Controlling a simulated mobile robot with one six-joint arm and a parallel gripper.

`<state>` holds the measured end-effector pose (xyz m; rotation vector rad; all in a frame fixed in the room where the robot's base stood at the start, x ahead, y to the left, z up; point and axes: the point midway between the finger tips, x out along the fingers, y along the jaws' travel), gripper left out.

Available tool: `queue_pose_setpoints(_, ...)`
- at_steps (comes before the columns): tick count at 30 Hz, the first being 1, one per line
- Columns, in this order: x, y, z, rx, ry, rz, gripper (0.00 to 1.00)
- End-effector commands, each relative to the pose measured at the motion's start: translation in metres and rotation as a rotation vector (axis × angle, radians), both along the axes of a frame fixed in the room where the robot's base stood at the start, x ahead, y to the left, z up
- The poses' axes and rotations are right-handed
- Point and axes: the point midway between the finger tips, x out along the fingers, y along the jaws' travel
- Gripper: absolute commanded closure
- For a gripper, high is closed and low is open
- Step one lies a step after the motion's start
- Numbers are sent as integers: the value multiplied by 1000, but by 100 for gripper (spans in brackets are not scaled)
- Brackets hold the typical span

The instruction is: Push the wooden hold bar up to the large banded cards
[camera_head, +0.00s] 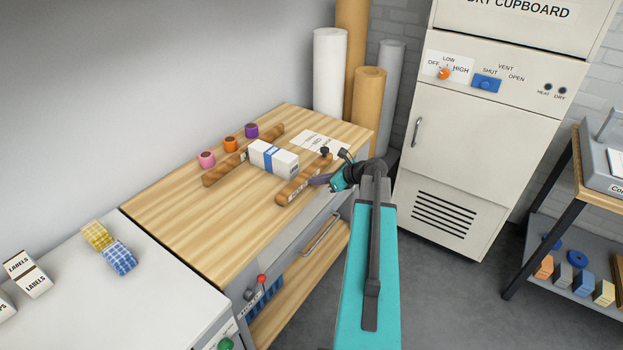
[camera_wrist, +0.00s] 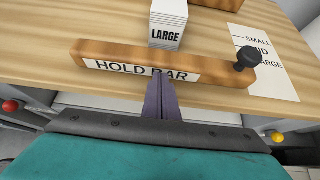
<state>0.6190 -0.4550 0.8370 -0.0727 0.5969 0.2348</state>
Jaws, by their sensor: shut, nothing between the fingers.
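The wooden hold bar (camera_head: 293,187) lies near the front edge of the bench, with a HOLD BAR label on its near face and a black knob at its right end. It also shows in the wrist view (camera_wrist: 120,53). The white large cards (camera_head: 281,164) with a blue band lie just behind it; their LARGE end faces the bar in the wrist view (camera_wrist: 168,25). The bar hides the foot of that end, so I cannot tell whether they touch. My gripper (camera_wrist: 160,84) is shut and empty, its tips at the middle of the bar's near face, touching or very close.
A second wooden bar (camera_head: 221,172) lies behind the cards, with pink, orange and purple rolls (camera_head: 231,144) along the wall side. A printed sheet (camera_head: 318,142) lies to the right of the cards. The bench top (camera_head: 190,215) is bare at left.

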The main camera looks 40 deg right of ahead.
Motion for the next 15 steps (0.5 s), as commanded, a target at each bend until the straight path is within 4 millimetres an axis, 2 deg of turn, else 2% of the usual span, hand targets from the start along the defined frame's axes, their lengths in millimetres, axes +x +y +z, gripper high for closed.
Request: queue_pose_setpoints(15,13,3,0,1,0,1,100)
